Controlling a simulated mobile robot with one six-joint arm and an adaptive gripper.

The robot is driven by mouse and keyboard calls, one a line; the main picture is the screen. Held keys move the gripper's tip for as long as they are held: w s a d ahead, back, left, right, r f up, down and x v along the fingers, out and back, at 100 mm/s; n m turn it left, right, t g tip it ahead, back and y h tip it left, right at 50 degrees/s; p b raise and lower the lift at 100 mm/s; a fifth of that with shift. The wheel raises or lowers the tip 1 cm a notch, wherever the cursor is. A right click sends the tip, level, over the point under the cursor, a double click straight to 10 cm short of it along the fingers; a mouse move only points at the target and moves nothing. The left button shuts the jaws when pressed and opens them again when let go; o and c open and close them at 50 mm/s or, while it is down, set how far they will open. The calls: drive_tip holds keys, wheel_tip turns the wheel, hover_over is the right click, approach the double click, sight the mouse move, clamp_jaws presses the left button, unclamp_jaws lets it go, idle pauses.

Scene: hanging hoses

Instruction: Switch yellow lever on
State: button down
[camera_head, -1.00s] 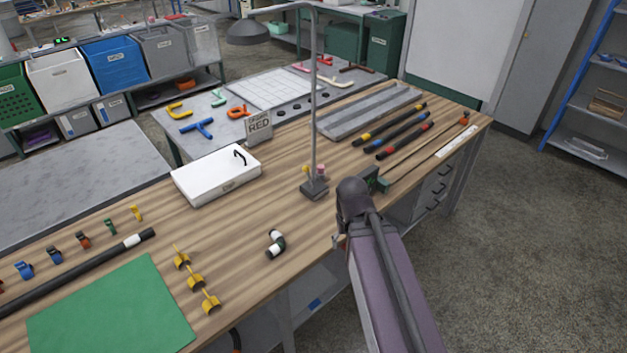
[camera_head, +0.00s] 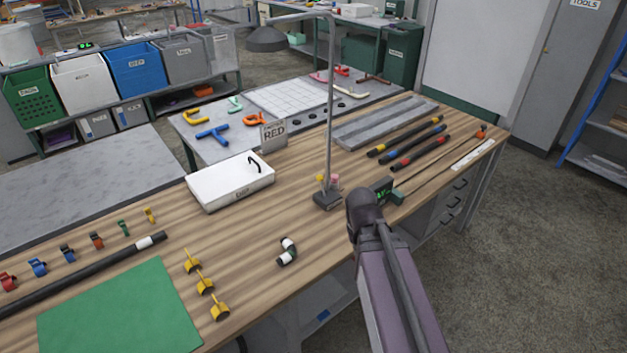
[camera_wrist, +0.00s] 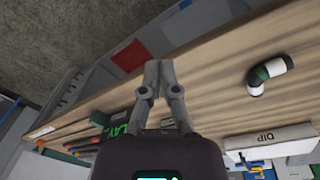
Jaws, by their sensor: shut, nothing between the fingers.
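Three yellow clip-like pieces with stems (camera_head: 205,284) stand in a row near the table's front edge, right of the green mat. My gripper shows in the wrist view (camera_wrist: 158,66) with its two fingers together, empty, over the table's front edge. In the head view my arm hides the gripper. No lever shows clearly in the wrist view.
The lamp (camera_head: 329,110) rises from the wooden table. A small device with a green display (camera_head: 383,188) is close to my arm. Bare wood lies around the elbow.

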drive_tip(key=w+f+n+t+h+b, duration=0.1)
drive_tip(key=w+t+h+b, duration=0.1)
drive_tip(key=w, duration=0.3)
drive_tip(key=w+a+f+n+t+h+b, duration=0.1)
drive_tip(key=w+f+n+t+h+b, duration=0.1)
drive_tip(key=w+b, duration=0.2)
drive_tip(key=w+a+f+n+t+h+b, duration=0.1)
drive_tip(key=w+b, duration=0.3)
drive_tip(key=w, duration=0.4)
drive_tip(key=shift+w+f+n+t+h, duration=0.1)
drive_tip(key=shift+f+n+t+h, duration=0.35)
drive_tip(key=shift+n+h, duration=0.2)
drive_tip(key=w+a+n+t+b, duration=0.1)
drive_tip(key=w, duration=0.1)
drive_tip(key=w+a+n+t+h+b, duration=0.1)
drive_tip(key=w+a+b, duration=0.1)
drive_tip(key=w+a+n+t+b, duration=0.1)
drive_tip(key=w+a+t, duration=0.1)
drive_tip(key=w, duration=0.1)
drive_tip(key=shift+a+r+n+b, duration=0.2)
drive_tip(key=shift+n+b, duration=0.15)
drive_tip(key=shift+b, duration=0.05)
drive_tip(key=w+a+r+n+t+b, duration=0.1)
drive_tip(key=w+a+n+t+b, duration=0.3)
drive_tip(key=a, duration=0.5)
drive_tip(key=shift+w+a+r+n+t+y, duration=0.2)
drive_tip(key=shift+w+a+n+t+y, duration=0.15)
drive_tip(key=shift+w+n, duration=0.45)
drive_tip(key=shift+w, duration=0.2)
